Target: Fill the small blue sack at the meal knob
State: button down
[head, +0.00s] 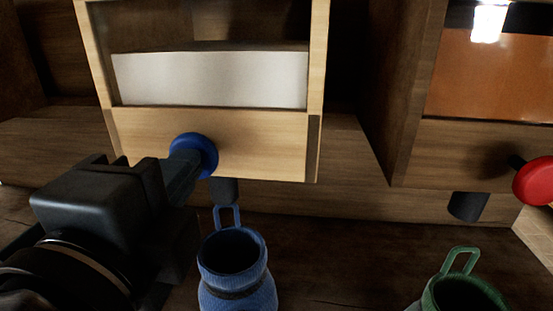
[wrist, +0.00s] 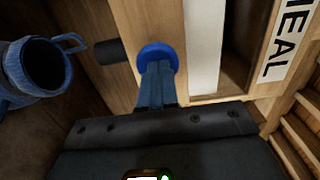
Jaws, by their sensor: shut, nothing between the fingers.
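The meal bin (head: 225,135) is a light wooden box with a window showing pale white contents. Its blue round knob (head: 197,153) is on the front, and it also shows in the wrist view (wrist: 158,57). My gripper (head: 188,163) is shut, its fingertips at the knob's face with nothing between them; I cannot tell if they touch it. A dark spout (head: 224,191) hangs below the bin. The small blue sack (head: 236,290) stands upright under the spout, its mouth open and dark inside, with a loop handle at the back. It also shows in the wrist view (wrist: 12,75).
A second bin (head: 490,85) with orange-brown contents stands at the right, with a red knob (head: 535,181) and a dark spout (head: 468,206). A green sack (head: 460,292) with a loop handle stands below it. A MEAL label (wrist: 288,38) shows in the wrist view.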

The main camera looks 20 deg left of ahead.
aim_at(209, 153)
jog(key=shift+b+x, duration=0.5)
jog(key=shift+x, duration=0.65)
jog(key=shift+w+d+r, duration=0.2)
jog(key=shift+d, duration=0.05)
dwell(6.6)
